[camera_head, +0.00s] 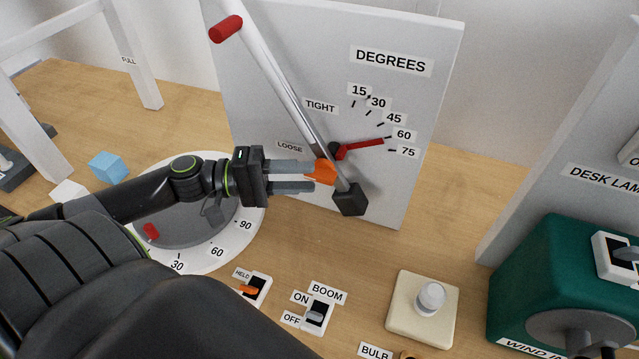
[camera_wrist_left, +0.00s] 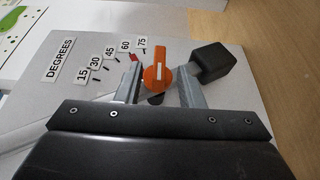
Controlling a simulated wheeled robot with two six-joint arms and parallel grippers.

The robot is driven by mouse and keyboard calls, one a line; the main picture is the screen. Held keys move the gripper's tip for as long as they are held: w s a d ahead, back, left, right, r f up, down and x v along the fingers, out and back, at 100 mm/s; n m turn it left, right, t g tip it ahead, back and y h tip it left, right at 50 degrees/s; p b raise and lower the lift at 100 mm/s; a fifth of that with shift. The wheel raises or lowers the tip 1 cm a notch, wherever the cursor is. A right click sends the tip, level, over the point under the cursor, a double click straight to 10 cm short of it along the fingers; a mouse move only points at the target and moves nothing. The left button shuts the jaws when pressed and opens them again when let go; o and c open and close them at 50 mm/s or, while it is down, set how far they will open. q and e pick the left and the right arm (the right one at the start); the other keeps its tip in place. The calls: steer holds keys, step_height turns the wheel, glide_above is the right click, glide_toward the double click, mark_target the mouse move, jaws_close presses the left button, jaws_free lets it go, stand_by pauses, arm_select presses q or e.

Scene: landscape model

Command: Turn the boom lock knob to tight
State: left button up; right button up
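The orange boom lock knob (camera_head: 319,171) is on the upright grey panel, at the lower part of the boom. The TIGHT label (camera_head: 320,106) is above it and the LOOSE label (camera_head: 289,147) is to its upper left. My left gripper (camera_head: 308,177) is open, its two fingers pointing right with their tips at the knob. In the left wrist view, the knob (camera_wrist_left: 158,72), with a white line on it, shows between the spread fingertips (camera_wrist_left: 157,88), with gaps visible on both sides. Whether the fingers touch it is not clear. My right gripper is not in view.
The silver boom (camera_head: 285,85) has a red end at upper left and a black block (camera_head: 349,199) at its lower end. A red pointer (camera_head: 362,147) lies near 60 to 75. A BOOM switch (camera_head: 316,315) and a green box (camera_head: 545,270) stand in front and right.

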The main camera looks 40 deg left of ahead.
mark_target(306, 177)
arm_select(q)
steer(key=shift+x, duration=0.8)
steer(key=shift+b+x, duration=0.3)
steer(key=shift+x, duration=0.75)
jaws_close()
